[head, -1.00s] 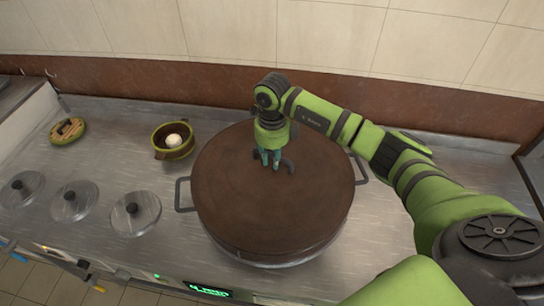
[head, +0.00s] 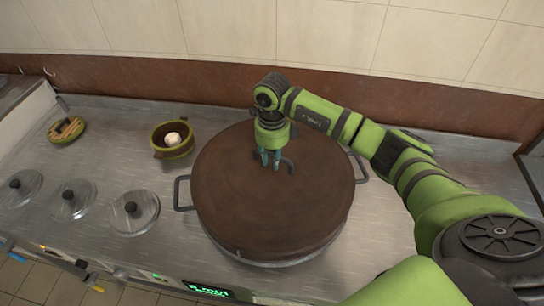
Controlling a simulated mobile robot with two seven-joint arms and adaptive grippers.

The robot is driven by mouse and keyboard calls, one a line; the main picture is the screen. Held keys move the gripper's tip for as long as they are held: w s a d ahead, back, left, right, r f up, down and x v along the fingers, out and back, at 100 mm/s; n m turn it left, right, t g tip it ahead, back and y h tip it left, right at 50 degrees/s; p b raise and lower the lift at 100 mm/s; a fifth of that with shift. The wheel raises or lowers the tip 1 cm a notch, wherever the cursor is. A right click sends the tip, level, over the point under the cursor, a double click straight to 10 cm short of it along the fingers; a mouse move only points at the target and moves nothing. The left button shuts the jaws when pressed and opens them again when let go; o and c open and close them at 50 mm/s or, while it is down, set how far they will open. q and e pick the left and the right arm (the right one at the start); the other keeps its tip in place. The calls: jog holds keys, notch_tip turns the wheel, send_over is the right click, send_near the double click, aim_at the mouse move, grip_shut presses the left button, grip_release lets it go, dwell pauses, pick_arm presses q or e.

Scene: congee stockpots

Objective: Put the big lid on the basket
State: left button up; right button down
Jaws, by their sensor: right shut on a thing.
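A big round brown lid (head: 235,210) lies over a wide metal pot with side handles (head: 183,193), in the middle of the counter. My right gripper (head: 271,164) is shut on the dark handle (head: 288,165) at the lid's centre. The lid covers the pot's opening, so what is inside is hidden. Whether the lid touches the rim all round cannot be told. No separate big basket shows; a small green-rimmed basket (head: 172,153) with a white round bun (head: 173,139) stands to the left. My left gripper does not show.
A small round green-rimmed lid (head: 67,130) with a wooden top lies at the far left. Several metal lids with black knobs (head: 131,211) sit in a row at the front left. A tiled wall (head: 230,40) bounds the back. The counter is clear between the small basket and the metal lids.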

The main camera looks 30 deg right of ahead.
jog(key=shift+f, duration=0.1)
jog(key=c, duration=1.4)
grip_release()
jog(key=shift+s, duration=0.1)
notch_tip(320, 180, up, 11)
jog(key=p, duration=0.7)
jog(key=shift+f, duration=0.1)
